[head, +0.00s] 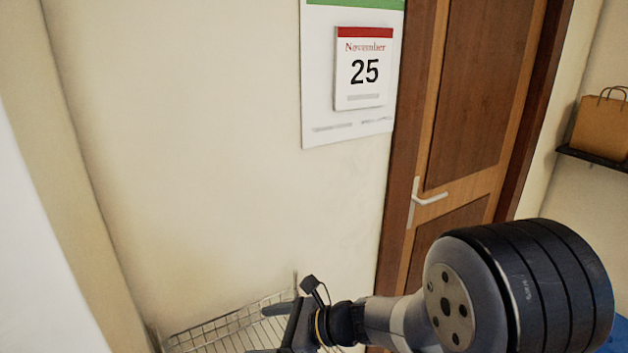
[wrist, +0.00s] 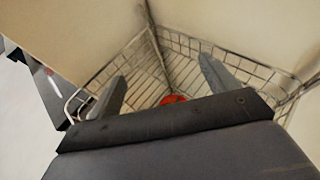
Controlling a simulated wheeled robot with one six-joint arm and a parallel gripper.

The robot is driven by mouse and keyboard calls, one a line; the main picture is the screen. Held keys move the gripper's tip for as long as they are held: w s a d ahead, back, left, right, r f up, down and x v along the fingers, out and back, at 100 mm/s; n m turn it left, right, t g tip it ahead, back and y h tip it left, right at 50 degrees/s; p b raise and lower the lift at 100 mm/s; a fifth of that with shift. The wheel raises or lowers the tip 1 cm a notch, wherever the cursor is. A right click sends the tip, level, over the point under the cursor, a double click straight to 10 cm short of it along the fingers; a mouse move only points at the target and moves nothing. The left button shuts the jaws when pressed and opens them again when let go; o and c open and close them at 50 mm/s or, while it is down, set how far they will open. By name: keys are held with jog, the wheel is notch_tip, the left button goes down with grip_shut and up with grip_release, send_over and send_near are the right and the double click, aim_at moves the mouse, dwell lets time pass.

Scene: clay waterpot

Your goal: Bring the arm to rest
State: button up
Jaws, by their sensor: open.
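My gripper (head: 285,322) is at the bottom middle of the head view, at the end of my arm, which comes in from the lower right. In the wrist view its two grey fingers (wrist: 162,84) stand wide apart with nothing between them. Beyond them is a wire basket or rack (wrist: 190,50). A small red thing (wrist: 173,99) shows low between the fingers, mostly hidden by the gripper body.
The wire rack (head: 215,332) stands low against the wall in the head view. A calendar (head: 364,70) hangs on the wall beside a brown door (head: 470,100). A brown bag (head: 603,127) sits on a shelf (head: 597,162) at right.

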jog(key=shift+x, duration=0.9)
jog(key=shift+r+p, duration=1.45)
jog(key=shift+r, duration=0.35)
